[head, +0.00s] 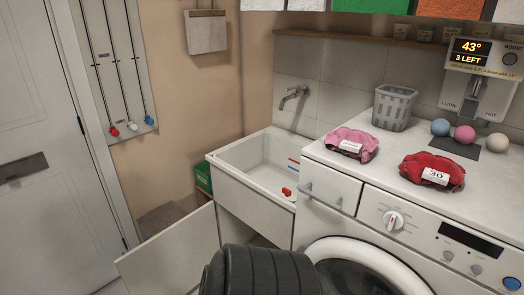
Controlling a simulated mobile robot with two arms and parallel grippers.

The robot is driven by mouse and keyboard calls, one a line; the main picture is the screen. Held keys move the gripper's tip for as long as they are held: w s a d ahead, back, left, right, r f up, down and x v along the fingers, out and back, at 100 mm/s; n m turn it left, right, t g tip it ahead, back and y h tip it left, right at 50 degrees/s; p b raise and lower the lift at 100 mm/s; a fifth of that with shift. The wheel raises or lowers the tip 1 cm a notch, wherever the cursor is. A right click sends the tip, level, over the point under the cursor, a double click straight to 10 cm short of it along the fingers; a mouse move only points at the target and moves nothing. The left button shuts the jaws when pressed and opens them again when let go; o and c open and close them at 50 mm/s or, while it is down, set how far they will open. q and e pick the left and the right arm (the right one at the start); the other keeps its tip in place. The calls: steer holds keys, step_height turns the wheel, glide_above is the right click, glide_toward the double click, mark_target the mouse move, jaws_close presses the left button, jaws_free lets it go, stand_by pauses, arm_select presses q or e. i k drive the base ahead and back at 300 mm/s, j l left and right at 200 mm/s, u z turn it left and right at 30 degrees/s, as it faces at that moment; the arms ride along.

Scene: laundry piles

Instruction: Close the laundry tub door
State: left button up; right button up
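The laundry tub (222,171) is a white basin against the tiled wall, left of the washing machine. Its cabinet door (172,254) is a pale panel below the basin. It stands open, swung out to the left and toward me. The cabinet opening is partly hidden by the door and by a black ribbed shape at the bottom of the view, which may be part of my arm. No fingertips of my left or right gripper show.
A washing machine (448,232) stands at right, with pink laundry (343,137), red laundry (428,163), a grey basket (392,108) and balls on its top. A small red item (286,191) lies at the tub. A green box (204,178) sits beside the tub. A white room door (40,110) is at left.

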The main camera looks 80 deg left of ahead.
mark_target(172, 261)
steer(key=u, duration=2.6)
steer(key=i+j, duration=0.15)
steer(key=j, duration=0.25)
steer(key=i+j+z, duration=0.15)
steer(key=j, duration=0.25)
steer(key=i+j, duration=0.1)
steer(key=j, duration=0.3)
steer(key=i+j+z, duration=0.1)
steer(key=j, duration=0.35)
